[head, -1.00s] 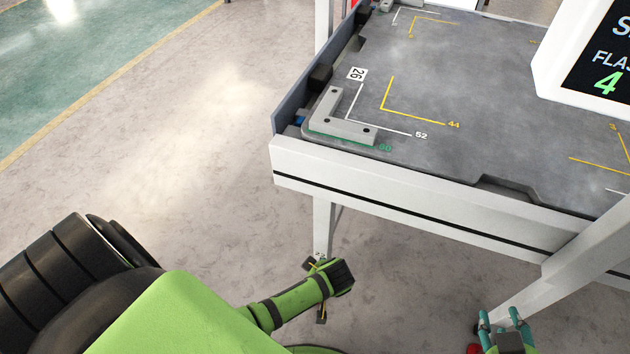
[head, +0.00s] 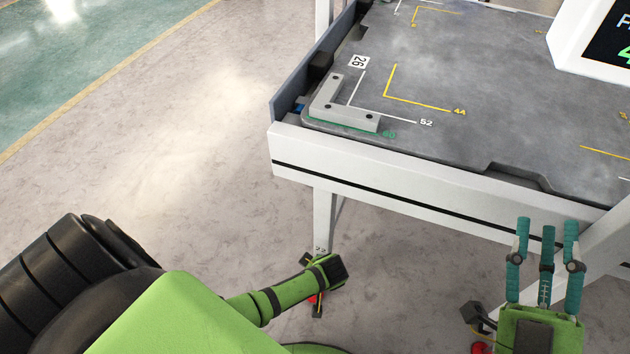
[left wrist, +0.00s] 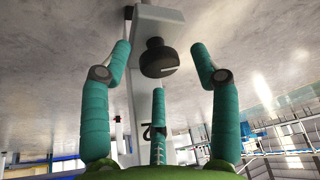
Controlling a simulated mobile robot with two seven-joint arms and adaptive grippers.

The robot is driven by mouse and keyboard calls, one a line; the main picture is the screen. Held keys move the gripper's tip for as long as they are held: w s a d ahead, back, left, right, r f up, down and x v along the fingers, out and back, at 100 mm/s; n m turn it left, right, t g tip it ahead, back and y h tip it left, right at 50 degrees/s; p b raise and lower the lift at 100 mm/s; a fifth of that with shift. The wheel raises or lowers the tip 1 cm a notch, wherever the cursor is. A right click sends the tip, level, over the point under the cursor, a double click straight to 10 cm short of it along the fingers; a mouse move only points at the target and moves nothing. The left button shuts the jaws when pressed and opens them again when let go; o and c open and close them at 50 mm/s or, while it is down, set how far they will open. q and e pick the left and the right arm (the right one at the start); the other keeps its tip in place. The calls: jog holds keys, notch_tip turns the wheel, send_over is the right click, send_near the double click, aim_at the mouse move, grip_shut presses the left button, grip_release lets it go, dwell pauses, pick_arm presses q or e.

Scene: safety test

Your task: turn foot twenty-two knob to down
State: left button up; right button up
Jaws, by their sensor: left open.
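Foot twenty-two is at the bottom of the near left table leg (head: 325,220), with a small "22" label. In the head view my left arm hides most of it; dark and red bits show around the wrist. In the left wrist view the black knob (left wrist: 155,58) stands on a pale post, its light line pointing right and slightly up. My left gripper (left wrist: 160,45) is open, its teal fingers spread either side of and below the knob, with no clear contact. Its fingers are hidden in the head view. My right gripper (head: 546,226) is open and empty at lower right.
The grey table (head: 460,60) has a white front edge and an L-shaped corner block (head: 342,112). A screen (head: 605,45) stands at upper right. Another black foot knob (head: 471,312) is beside my right gripper. The floor at left is clear.

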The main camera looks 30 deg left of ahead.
pick_arm(q)
jog(key=shift+a+f, duration=0.1)
jog(key=shift+f, duration=0.1)
jog(key=shift+w, duration=0.1)
jog(key=c, duration=1.1)
pick_arm(e)
jog(key=shift+s+r+t+y, duration=0.4)
jog(key=shift+s+r, duration=0.05)
jog(key=shift+r, duration=0.2)
pick_arm(q)
jog(key=shift+a, duration=0.1)
jog(key=shift+c, duration=0.2)
pick_arm(e)
jog(key=shift+w+f+h, duration=0.25)
jog(key=shift+h, duration=0.05)
